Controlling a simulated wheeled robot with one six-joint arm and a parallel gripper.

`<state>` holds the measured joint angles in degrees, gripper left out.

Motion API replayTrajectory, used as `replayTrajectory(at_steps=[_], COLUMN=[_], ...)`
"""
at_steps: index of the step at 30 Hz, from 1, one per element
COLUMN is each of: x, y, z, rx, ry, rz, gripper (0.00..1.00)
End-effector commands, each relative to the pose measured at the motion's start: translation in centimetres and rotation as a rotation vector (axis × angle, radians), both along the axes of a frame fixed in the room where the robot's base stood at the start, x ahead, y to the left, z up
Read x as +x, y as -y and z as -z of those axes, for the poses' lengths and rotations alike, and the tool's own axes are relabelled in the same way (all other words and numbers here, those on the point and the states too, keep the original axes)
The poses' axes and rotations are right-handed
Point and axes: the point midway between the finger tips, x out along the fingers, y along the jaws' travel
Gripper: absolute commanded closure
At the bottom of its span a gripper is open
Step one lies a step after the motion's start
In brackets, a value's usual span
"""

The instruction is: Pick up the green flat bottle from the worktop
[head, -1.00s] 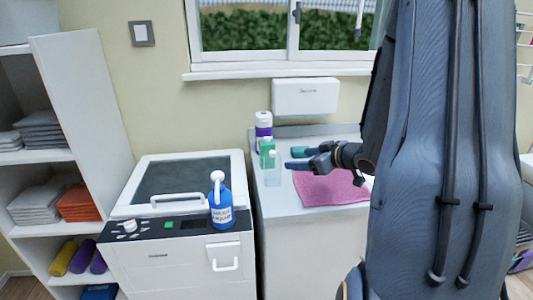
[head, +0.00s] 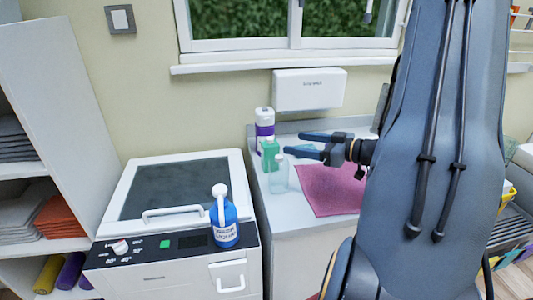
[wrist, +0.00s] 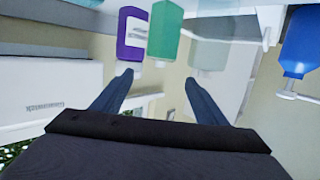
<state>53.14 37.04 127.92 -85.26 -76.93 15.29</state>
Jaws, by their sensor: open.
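The green flat bottle (head: 269,155) with a white cap stands upright on the worktop (head: 284,208), left of my gripper (head: 295,144). My gripper is open and empty, its fingers pointing left toward the bottles and apart from the green bottle. In the wrist view the picture is turned over. There the green bottle (wrist: 163,32) is ahead of the fingertips of my gripper (wrist: 159,77), nearly in line with the gap between them.
A purple and white bottle (head: 264,121) stands just behind the green one. A clear bottle (head: 279,178) stands close in front of it. A pink cloth (head: 330,188) lies to the right. A wall dispenser (head: 308,89) hangs above.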

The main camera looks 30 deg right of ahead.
Motion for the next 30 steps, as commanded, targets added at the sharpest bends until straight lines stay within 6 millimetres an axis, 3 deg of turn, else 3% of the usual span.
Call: replayTrajectory(at_steps=[9,30], x=[4.3,9.9], y=[-2.5,-5.6], z=[1.0,2.3], rx=[0.000,0.000], ry=[-0.001,-0.001], rz=[-0.003,-0.002], gripper=[0.33,0.33])
